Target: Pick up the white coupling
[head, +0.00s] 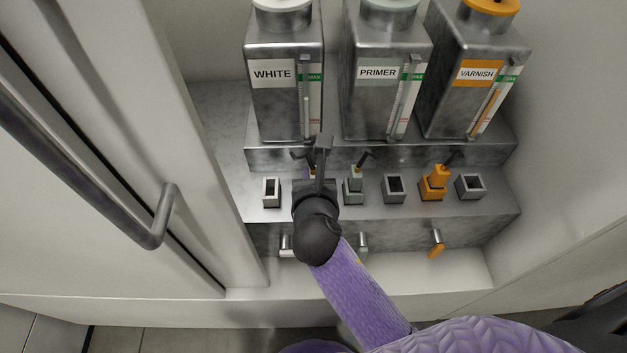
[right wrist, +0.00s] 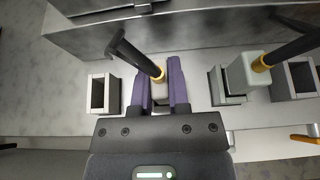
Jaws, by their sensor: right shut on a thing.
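The white coupling (right wrist: 160,91) is a small pale block with a yellow ring and a dark hose end, in the right wrist view. It sits between the two purple fingers of my right gripper (right wrist: 160,88), which is shut on it. In the head view my right gripper (head: 316,178) is at the sockets below the WHITE tank (head: 272,105) and mostly hides the coupling. I cannot tell whether the coupling is still seated in its socket. My left gripper is not in view.
The primer coupling (head: 354,186) and orange varnish coupling (head: 434,182) stand to the right on the metal step. Empty square sockets (head: 271,192) (head: 394,188) (head: 470,186) lie between and beside them. Small spouts (head: 436,243) project below. A door with a bar handle (head: 150,235) is at left.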

